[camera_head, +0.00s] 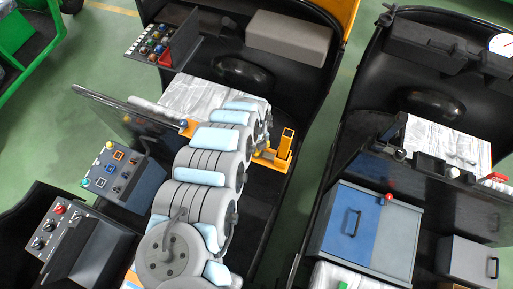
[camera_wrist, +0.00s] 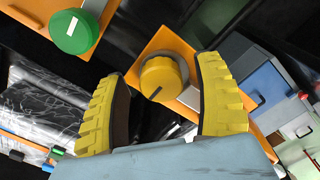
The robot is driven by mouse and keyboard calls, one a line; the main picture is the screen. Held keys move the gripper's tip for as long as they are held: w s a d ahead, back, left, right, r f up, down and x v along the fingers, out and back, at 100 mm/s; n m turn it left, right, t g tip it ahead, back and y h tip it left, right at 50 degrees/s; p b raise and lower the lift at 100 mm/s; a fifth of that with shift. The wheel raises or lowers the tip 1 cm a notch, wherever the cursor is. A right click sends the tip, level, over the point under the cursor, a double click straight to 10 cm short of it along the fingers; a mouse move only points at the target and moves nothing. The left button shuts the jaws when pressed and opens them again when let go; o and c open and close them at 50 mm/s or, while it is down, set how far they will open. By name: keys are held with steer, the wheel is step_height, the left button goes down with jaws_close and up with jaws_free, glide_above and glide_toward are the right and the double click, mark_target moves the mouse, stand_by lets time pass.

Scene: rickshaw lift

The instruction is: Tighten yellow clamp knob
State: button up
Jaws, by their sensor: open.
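The yellow clamp knob (camera_wrist: 163,80) is round, with a dark mark on its face, and sits on an orange bracket (camera_wrist: 140,52) in the wrist view. My gripper (camera_wrist: 163,70) is open, with one ridged yellow finger at the left of the knob and one at the right. Gaps show between the knob and both fingers, and nothing is held. How deep the knob lies between the fingertips is hard to tell. In the head view my arm hides the knob; an orange-yellow upright part (camera_head: 286,146) shows just right of the arm's end.
A green knob (camera_wrist: 76,32) sits on another orange part at the upper left of the wrist view. Plastic-wrapped goods (camera_head: 205,95) lie beside my arm. A button panel (camera_head: 122,170) stands at left, and a blue-grey box (camera_head: 365,235) at right.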

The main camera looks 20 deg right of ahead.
steer(key=c, duration=1.2)
steer(key=n, duration=0.6)
steer(key=shift+n, duration=0.3)
steer(key=n, duration=0.6)
steer(key=shift+s+n, duration=0.1)
steer(key=shift+n, duration=0.2)
steer(key=o, duration=1.2)
steer(key=shift+a, duration=0.1)
steer(key=shift+r, duration=0.15)
